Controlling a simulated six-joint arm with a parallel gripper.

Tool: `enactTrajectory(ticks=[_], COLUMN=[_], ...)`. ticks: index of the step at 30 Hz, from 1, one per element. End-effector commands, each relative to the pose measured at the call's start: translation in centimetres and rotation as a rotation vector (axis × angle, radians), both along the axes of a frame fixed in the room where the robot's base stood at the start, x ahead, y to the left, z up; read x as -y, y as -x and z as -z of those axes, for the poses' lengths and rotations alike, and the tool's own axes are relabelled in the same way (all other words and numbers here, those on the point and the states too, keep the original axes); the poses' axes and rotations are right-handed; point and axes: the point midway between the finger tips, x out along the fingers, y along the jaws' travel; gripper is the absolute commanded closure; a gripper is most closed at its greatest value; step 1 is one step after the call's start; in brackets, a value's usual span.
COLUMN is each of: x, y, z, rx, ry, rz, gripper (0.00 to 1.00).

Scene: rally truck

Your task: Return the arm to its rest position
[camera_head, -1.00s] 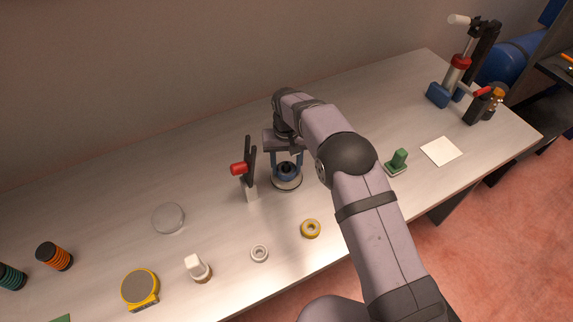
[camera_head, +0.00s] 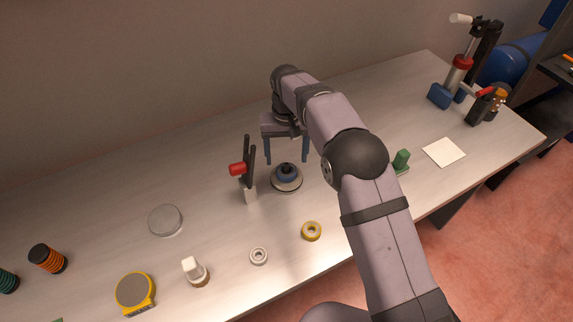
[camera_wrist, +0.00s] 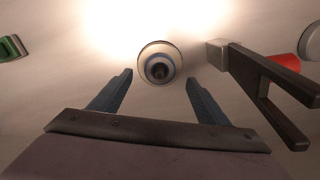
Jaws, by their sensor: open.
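My gripper (camera_head: 287,149) is open and empty above the middle of the bench. Its two blue fingers stand apart in the wrist view (camera_wrist: 158,98). A round base with a blue ring and dark centre (camera_head: 287,173) sits on the bench just beyond and below the fingertips. It also shows in the wrist view (camera_wrist: 159,62), between the fingers' lines and apart from them. My arm reaches from the lower right to the bench and hides part of the bench behind it.
A toggle clamp with a red handle (camera_head: 238,169) stands close left of the round base. A green stamp-like piece (camera_head: 402,160) is partly behind my arm. A yellow ring (camera_head: 311,231) and a pale ring (camera_head: 259,256) lie nearer the front.

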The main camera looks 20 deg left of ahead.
Motion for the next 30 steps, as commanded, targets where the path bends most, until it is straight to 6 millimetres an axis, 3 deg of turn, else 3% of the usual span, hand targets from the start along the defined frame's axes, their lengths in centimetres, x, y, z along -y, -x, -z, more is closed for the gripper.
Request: enactTrajectory(ticks=[6,17,23,30], x=[0.0,1.0,5.4,14.4], y=[0.0,-0.1,-0.3,1.9], z=[-1.5,-2.1,-3.4,-5.1], rx=[0.000,-0.001,0.000,0.002], ry=[0.000,0.000,0.000,0.000], rz=[0.000,0.010,0.055,0.143], gripper=[0.31,0.31,0.31,0.31])
